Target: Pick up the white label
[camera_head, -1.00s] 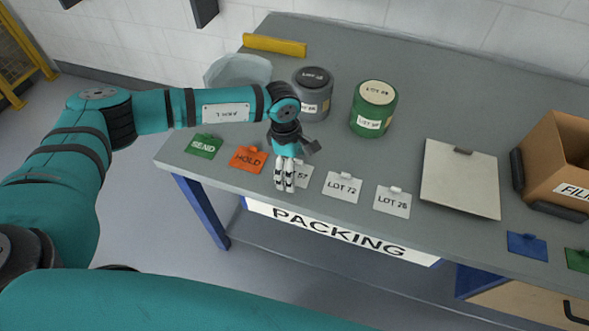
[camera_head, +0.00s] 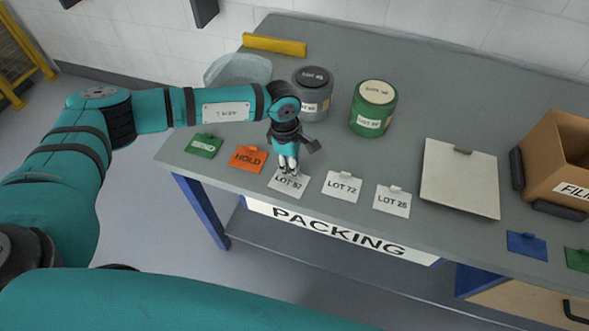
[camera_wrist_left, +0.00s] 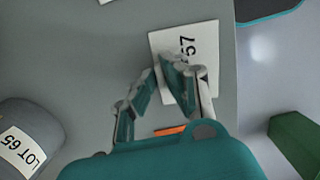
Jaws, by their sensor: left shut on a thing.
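The white label marked LOT 57 (camera_head: 288,184) lies near the front edge of the grey table, between the orange HOLD card and the LOT 72 label. My left gripper (camera_head: 288,170) points down at its upper edge and is shut on it; the label looks still flat on the table. In the left wrist view the white label (camera_wrist_left: 200,42) shows beyond the fingertips of my left gripper (camera_wrist_left: 162,64), which cover part of it. Two similar white labels, LOT 72 (camera_head: 342,186) and one that reads like LOT 26 (camera_head: 392,200), lie to the right. My right gripper is not in view.
The green card (camera_head: 204,146) and orange HOLD card (camera_head: 248,159) lie left. A pale board (camera_head: 460,180), cardboard box (camera_head: 565,150) and blue card (camera_head: 527,244) are right. The table's back middle is clear.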

